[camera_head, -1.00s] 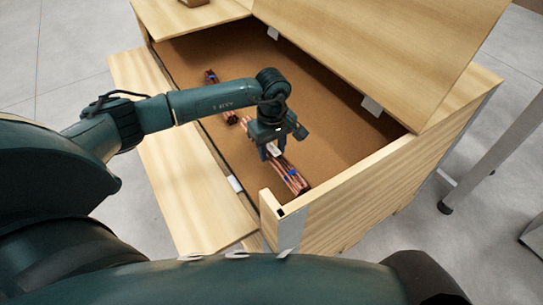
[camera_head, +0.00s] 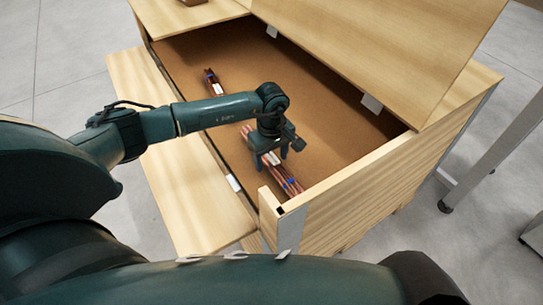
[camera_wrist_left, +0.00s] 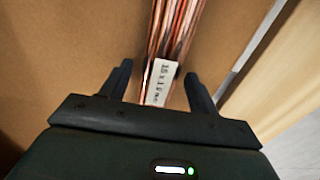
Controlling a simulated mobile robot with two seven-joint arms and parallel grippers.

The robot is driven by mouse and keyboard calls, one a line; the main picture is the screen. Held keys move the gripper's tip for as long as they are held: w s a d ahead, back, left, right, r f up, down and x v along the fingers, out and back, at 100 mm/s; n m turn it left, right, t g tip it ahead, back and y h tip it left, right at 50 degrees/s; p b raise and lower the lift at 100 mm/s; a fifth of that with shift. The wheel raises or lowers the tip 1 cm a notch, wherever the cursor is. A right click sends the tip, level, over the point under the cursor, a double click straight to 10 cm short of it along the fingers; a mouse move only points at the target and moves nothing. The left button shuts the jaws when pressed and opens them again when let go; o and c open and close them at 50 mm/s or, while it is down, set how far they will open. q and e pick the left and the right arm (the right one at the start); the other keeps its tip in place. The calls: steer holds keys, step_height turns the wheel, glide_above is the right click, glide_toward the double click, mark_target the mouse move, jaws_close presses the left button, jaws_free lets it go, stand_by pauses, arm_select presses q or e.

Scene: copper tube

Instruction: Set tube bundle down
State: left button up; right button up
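The copper tube bundle (camera_head: 291,185) lies in the wooden crate (camera_head: 350,185), near its front corner. It has blue bands and a white label. In the left wrist view the bundle (camera_wrist_left: 179,30) runs away from me, with the printed label (camera_wrist_left: 160,82) between the fingers. My left gripper (camera_head: 270,157) is over the bundle, pointing down. In the wrist view its fingers (camera_wrist_left: 157,88) are apart, one on each side of the bundle, with gaps showing. The gripper hides part of the bundle in the head view. My right gripper is not in view.
Another copper bundle (camera_head: 213,83) lies farther back in the crate. The brown crate floor (camera_head: 310,105) is clear to the right of the bundles. A raised wooden panel (camera_head: 400,45) stands over the back, and the crate's wall is close to the gripper.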

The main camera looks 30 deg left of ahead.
mark_target(271, 157)
arm_select(q)
steer(key=shift+r, duration=0.1)
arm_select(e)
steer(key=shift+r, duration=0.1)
arm_select(q)
steer(key=shift+r, duration=0.25)
step_height(271, 157, up, 12)
steer(key=p, duration=0.2)
steer(key=shift+f, duration=0.25)
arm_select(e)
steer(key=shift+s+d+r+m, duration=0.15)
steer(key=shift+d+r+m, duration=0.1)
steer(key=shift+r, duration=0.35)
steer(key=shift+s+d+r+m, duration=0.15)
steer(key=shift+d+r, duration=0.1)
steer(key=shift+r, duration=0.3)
